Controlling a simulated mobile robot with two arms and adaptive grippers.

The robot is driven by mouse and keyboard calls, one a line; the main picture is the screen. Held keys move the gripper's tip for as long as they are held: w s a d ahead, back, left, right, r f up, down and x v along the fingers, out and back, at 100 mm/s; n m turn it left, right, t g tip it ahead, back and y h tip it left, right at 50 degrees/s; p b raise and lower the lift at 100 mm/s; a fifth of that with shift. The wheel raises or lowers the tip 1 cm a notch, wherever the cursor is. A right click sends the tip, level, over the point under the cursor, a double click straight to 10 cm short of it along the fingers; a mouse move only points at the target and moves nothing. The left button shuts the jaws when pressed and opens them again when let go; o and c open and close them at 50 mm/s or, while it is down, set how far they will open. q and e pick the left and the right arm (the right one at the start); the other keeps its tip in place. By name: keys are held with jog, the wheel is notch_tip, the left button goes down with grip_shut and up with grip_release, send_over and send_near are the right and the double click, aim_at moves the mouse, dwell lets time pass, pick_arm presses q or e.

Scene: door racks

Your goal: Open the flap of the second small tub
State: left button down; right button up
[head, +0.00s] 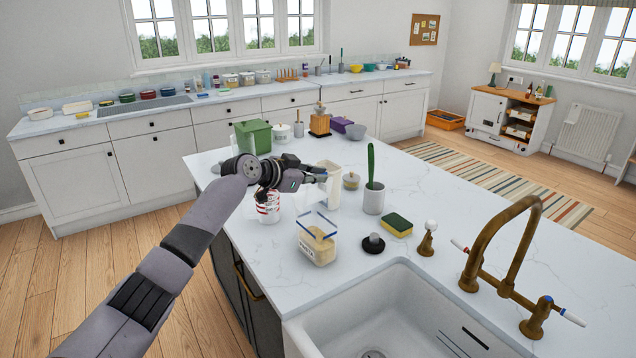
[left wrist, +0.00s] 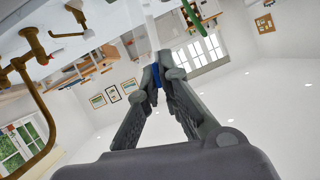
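A clear vessel with red markings (head: 267,209) stands below my left wrist. I cannot tell which is the second small tub. My left gripper (head: 323,175) is over the island, beside the tall container's top. In the left wrist view its fingertips (left wrist: 155,72) are together, with a blue patch between them that I cannot identify. My right gripper is out of view.
The sink (head: 400,310) and brass tap (head: 515,250) are in front. A green bin (head: 252,137) stands behind my wrist.

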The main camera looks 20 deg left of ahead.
pick_arm(q)
jog(key=shift+w+a+f, duration=0.1)
jog(key=shift+a+f, duration=0.05)
jog(key=shift+f, duration=0.05)
jog(key=shift+n, duration=0.3)
jog(key=c, duration=1.8)
grip_release()
jog(key=shift+r, duration=0.1)
jog(key=shift+a+r, duration=0.1)
jog(key=v, duration=1.1)
jog(key=shift+s+a, duration=0.25)
jog(key=shift+s, duration=0.05)
jog(key=shift+r, duration=0.1)
